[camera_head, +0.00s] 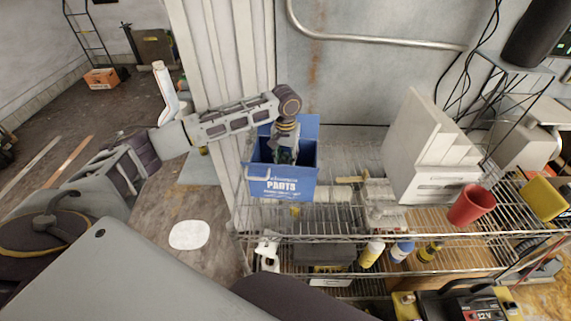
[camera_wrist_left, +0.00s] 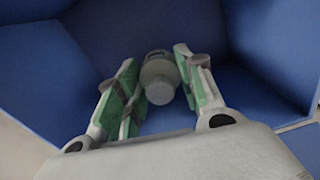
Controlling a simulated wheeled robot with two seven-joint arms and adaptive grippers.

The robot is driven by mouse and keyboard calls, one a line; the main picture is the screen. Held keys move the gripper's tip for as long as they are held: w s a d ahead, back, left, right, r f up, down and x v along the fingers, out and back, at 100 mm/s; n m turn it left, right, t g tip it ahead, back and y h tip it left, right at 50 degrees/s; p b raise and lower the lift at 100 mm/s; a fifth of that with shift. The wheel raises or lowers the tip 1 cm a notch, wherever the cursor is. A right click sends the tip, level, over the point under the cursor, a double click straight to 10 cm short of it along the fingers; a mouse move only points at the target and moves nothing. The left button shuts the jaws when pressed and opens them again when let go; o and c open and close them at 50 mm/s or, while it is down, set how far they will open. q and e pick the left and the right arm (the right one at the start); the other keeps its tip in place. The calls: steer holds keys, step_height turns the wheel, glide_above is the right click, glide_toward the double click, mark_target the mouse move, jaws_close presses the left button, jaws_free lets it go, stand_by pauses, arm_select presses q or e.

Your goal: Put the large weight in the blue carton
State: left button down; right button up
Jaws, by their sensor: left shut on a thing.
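The blue carton (camera_head: 283,183), printed "PARTS", stands open at the left end of the wire shelf in the head view. Its blue inner walls (camera_wrist_left: 40,70) fill most of the left wrist view. My left gripper (camera_head: 285,155) reaches down into the carton from above. In the left wrist view its green-padded fingers (camera_wrist_left: 155,95) are shut on a grey-green rounded weight (camera_wrist_left: 158,80), which is inside the carton's walls. I cannot tell whether the weight touches the carton's floor. The carton's front wall hides the lower part from the head view. My right gripper is not in view.
On the wire shelf (camera_head: 340,220), a hammer (camera_head: 350,179), a white drawer unit (camera_head: 425,160) and a red cup (camera_head: 471,205) stand right of the carton. Bottles (camera_head: 372,252) sit on the lower shelf. A wall panel (camera_head: 215,60) rises close behind my left arm.

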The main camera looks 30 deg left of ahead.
mark_target(286, 160)
arm_select(q)
steer(key=shift+f, duration=1.5)
steer(key=shift+p, duration=0.3)
steer(key=c, duration=1.2)
jaws_free()
steer(key=shift+f, duration=0.1)
steer(key=shift+o, duration=1.4)
step_height(286, 160, up, 11)
steer(key=shift+f+b, duration=0.15)
steer(key=shift+b, duration=0.75)
steer(key=shift+r, duration=0.75)
